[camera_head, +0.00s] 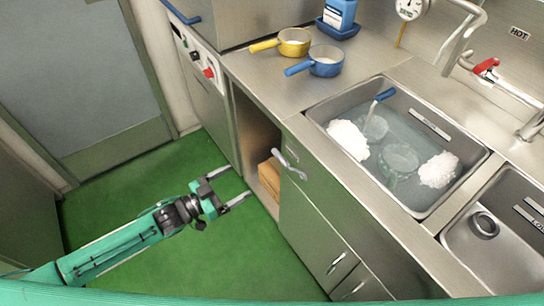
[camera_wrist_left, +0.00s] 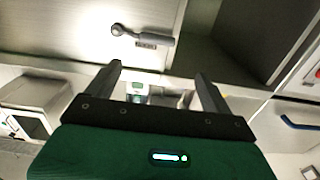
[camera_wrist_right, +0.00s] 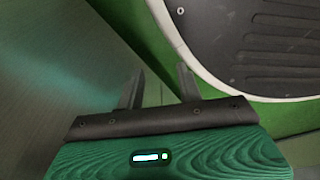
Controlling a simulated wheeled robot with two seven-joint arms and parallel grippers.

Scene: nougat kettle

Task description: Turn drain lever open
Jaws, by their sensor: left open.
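The drain lever (camera_head: 290,162) is a grey metal handle on a round pivot, on the cabinet front below the sink. It slopes down to the right in the head view. The lever also shows near the top of the left wrist view (camera_wrist_left: 148,38), with a small label beside it. My left gripper (camera_head: 238,182) is open and empty, to the left of the lever and apart from it. Its two fingers (camera_wrist_left: 158,72) show spread in the left wrist view. My right gripper (camera_wrist_right: 158,78) shows only in its own wrist view, with its fingers apart and nothing between them.
The sink (camera_head: 330,112) holds water, white foam and glassware. A yellow pan (camera_head: 293,43) and a blue pan (camera_head: 326,62) stand on the counter. An open cabinet bay (camera_head: 252,140) lies beside the lever. The green floor (camera_head: 180,235) around my left arm is clear.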

